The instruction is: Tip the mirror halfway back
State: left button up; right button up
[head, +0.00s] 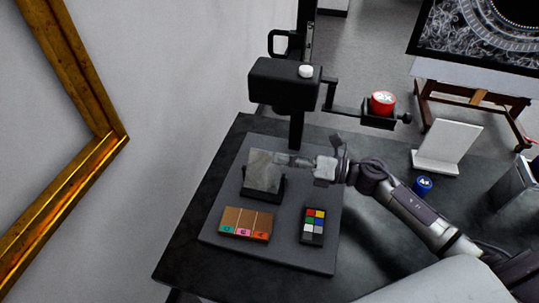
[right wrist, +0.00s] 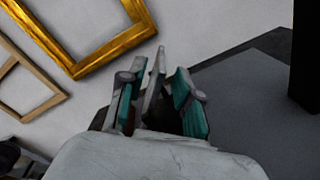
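The mirror (head: 261,170) is a grey square plate in a black stand (head: 250,193) on the dark grey board, leaning slightly. My right gripper (head: 284,160) is at the mirror's upper right edge in the head view. In the right wrist view, its teal-padded fingers (right wrist: 158,103) stand apart. A thin grey plate (right wrist: 154,84), seen nearly edge-on and apparently the mirror, rises between them. Gaps show on both sides of it, so the gripper looks open around it and not closed on it. My left gripper is not in view.
On the board (head: 288,258) lie a brown card with colored tabs (head: 246,222) and a color checker (head: 313,226). A black column with a camera-like box (head: 284,85) stands behind. A red can (head: 383,103), white stand (head: 446,148) and blue can (head: 422,187) are to the right.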

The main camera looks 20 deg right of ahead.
jog(key=v, duration=0.7)
jog(key=shift+s+d, duration=0.2)
jog(key=shift+d, duration=0.05)
